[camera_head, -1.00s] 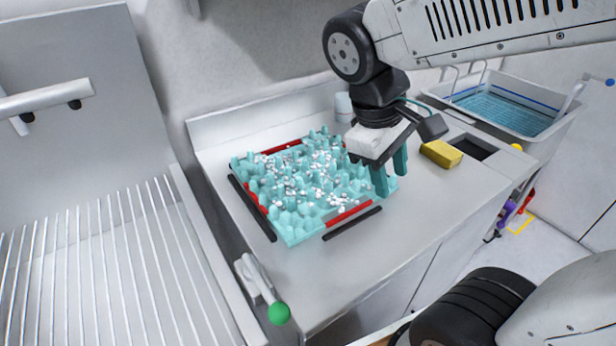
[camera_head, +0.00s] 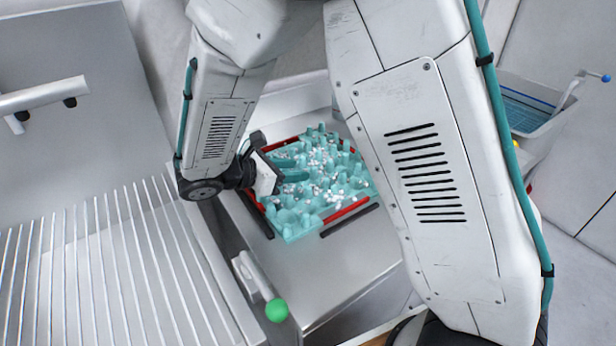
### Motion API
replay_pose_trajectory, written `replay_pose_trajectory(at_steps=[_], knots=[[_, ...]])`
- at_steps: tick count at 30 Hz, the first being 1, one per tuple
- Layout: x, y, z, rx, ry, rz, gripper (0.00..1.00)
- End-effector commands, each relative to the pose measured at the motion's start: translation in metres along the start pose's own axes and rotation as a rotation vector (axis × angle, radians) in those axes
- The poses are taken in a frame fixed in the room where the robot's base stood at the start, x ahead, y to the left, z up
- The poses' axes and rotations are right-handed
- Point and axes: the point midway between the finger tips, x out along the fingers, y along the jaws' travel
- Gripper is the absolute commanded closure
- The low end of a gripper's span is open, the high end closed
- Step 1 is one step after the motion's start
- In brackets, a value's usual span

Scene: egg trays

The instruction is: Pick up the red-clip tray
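The teal egg tray (camera_head: 291,234) lies on the counter, filled with teal pegs and small white bits. A red clip (camera_head: 347,209) shows on its front right edge, another red clip (camera_head: 284,143) on its back edge, and some red on its left edge. My gripper (camera_head: 303,168) reaches in from the left, turned sideways, with its two teal fingers pointing right over the tray's back left part. The fingers look apart, with nothing seen between them. Whether they touch the tray is unclear. My arm hides the tray's right end.
Dark strips lie beside the tray, one at the front right (camera_head: 350,220). A ribbed metal drainer (camera_head: 110,270) is at the left. A handle with a green ball (camera_head: 276,310) stands at the counter's front left corner. A basin (camera_head: 535,115) is at the back right.

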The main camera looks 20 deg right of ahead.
Motion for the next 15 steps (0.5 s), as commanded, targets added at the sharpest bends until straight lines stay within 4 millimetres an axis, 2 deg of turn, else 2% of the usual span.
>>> replay_pose_trajectory(at_steps=[8,15], knots=[[0.028,-0.005,-0.002,0.001,0.002,-0.005,0.6],[0.061,-0.008,-0.004,0.003,0.003,-0.004,0.6]])
